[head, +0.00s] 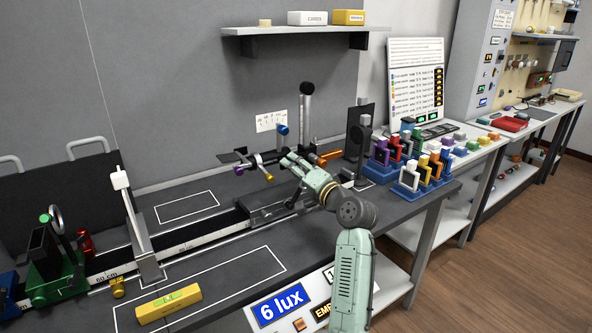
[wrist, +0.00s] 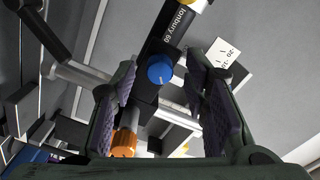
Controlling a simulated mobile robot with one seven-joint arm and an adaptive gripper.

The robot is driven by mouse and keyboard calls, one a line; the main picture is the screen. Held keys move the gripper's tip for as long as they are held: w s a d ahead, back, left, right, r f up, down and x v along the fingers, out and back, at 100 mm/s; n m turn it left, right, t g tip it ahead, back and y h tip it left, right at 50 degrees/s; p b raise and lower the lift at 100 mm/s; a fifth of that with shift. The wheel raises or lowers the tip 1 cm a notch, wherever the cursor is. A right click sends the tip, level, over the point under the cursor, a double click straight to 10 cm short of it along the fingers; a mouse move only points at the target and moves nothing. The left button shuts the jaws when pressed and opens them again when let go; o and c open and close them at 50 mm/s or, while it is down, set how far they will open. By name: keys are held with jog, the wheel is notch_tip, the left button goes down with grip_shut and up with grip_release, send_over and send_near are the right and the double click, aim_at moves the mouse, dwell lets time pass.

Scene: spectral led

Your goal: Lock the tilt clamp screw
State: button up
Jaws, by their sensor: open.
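My gripper (head: 288,160) is over the apparatus on the optical rail in the head view. In the wrist view its two fingers stand apart, one on each side, and nothing is held between them (wrist: 162,82). A round blue knob (wrist: 160,70) on a dark body with white lettering shows in the gap, beyond the fingers. An orange knob (wrist: 125,140) shows lower, partly behind the left finger. In the head view a blue-ended part (head: 282,130) and an orange part (head: 328,157) stand by the gripper. No readable label tells which is the tilt clamp screw.
The black rail (head: 195,240) runs across the dark bench. A yellow level (head: 168,303) lies at the front. A purple-ended rod (head: 240,169) and a yellow knob (head: 268,175) stick out left of my gripper. Several coloured framed pieces (head: 409,176) stand to its right.

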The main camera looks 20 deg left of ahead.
jog(key=shift+d, duration=0.1)
jog(key=v, duration=1.2)
